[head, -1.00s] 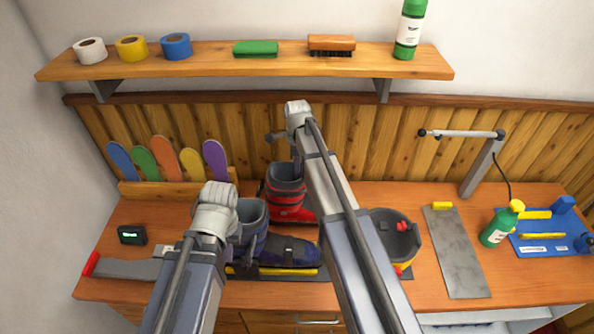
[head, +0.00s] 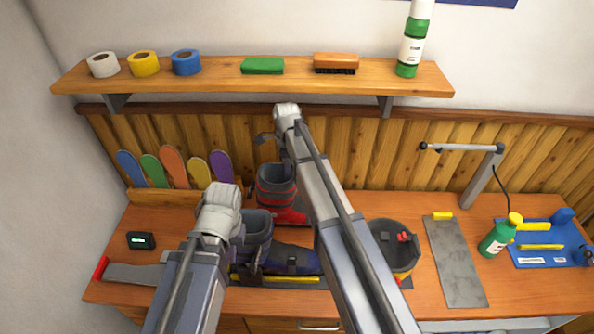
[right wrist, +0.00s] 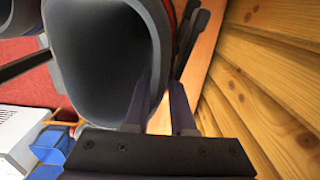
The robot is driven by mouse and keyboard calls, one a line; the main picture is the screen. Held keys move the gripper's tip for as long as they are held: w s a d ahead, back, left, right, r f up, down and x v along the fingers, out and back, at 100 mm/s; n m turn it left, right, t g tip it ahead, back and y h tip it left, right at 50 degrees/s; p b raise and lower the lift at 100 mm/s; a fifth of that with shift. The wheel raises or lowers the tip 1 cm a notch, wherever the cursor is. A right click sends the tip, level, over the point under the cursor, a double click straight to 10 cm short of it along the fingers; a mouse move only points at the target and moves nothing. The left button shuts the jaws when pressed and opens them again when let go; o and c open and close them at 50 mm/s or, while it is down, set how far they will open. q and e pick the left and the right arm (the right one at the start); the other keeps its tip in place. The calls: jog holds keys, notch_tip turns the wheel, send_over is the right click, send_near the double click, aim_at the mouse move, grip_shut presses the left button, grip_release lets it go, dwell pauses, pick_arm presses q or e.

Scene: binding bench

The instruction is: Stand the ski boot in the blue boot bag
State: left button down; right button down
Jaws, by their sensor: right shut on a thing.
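A red ski boot (head: 278,188) with a dark grey cuff stands upright over the back of the bench, left of my right forearm. I cannot tell whether its sole touches the bench. My right gripper (right wrist: 163,84) is shut on the boot's cuff, with one finger inside the grey opening (right wrist: 100,62) and one outside. In the head view its fingers are hidden. I cannot make out a blue boot bag.
A dark round tub (head: 397,238) with red items is right of my right arm. Farther right are a grey plate (head: 456,262), a green spray bottle (head: 497,238) and a blue jig (head: 545,258). Insoles (head: 172,166) stand at the back left. A shelf (head: 215,83) spans above.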

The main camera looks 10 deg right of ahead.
jog(key=w+a, duration=0.3)
jog(key=a, duration=1)
jog(key=shift+w, duration=0.4)
jog(key=shift+a, duration=0.2)
